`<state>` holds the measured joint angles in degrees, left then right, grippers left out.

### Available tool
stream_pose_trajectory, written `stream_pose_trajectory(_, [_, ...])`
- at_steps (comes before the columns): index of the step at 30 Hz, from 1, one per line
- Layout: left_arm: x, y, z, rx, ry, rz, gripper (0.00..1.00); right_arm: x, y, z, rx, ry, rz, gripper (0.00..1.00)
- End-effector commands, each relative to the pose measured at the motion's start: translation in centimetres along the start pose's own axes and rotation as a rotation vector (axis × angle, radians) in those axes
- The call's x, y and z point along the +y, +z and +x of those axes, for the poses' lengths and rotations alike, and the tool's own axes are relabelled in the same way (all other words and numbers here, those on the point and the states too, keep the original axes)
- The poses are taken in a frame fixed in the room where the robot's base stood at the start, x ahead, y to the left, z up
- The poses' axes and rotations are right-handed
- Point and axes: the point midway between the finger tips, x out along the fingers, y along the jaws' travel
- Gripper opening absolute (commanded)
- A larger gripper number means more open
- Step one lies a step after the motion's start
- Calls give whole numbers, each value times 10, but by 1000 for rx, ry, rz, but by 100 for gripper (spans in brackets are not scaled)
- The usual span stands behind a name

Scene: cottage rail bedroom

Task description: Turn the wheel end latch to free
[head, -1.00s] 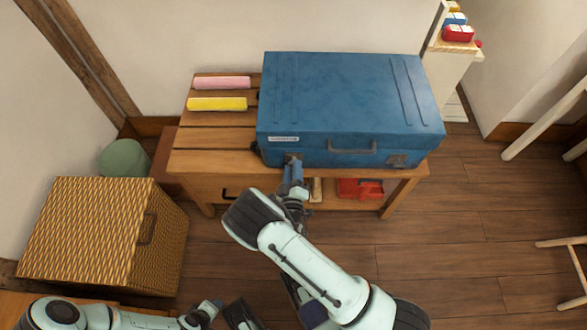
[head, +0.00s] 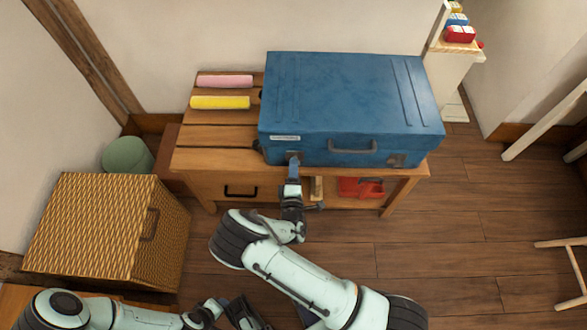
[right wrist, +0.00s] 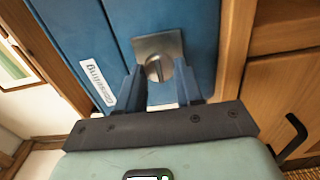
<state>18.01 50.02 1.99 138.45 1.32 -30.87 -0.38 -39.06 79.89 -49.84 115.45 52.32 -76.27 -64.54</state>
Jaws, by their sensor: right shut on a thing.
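A blue case (head: 345,95) lies flat on a wooden bench (head: 215,135), its handle side facing me. On that side, left of the handle, is a metal latch (right wrist: 158,43) with a plate and a round slotted knob. My right gripper (head: 292,168) is at the left latch. In the right wrist view, its two blue fingers (right wrist: 162,82) are either side of the knob, shut on it. My left gripper (head: 238,312) is low in the head view, away from the case, and its jaws are unclear.
Pink (head: 224,81) and yellow (head: 220,102) rolls lie on the bench left of the case. Below are a drawer handle (head: 241,191) and a red item (head: 362,187) on the shelf. A wicker basket (head: 95,225) stands left.

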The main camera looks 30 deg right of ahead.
Motion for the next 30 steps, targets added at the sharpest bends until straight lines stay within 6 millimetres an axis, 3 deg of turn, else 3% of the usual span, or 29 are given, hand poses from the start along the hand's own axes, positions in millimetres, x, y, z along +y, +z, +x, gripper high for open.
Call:
stream_pose_trajectory(17, [0,0,0,-1,0,0,43,-1,2,-1,-4,-3,-31,5])
stream_pose_trajectory(18, [0,0,0,-1,0,0,43,-1,2,-1,-4,-3,-31,49])
stream_pose_trajectory(19, [0,0,0,-1,0,0,43,-1,2,-1,-4,-3,-31,58])
stream_pose_trajectory(30, [0,1,-1,-3,0,0,43,0,0,-4,-1,-2,-29,59])
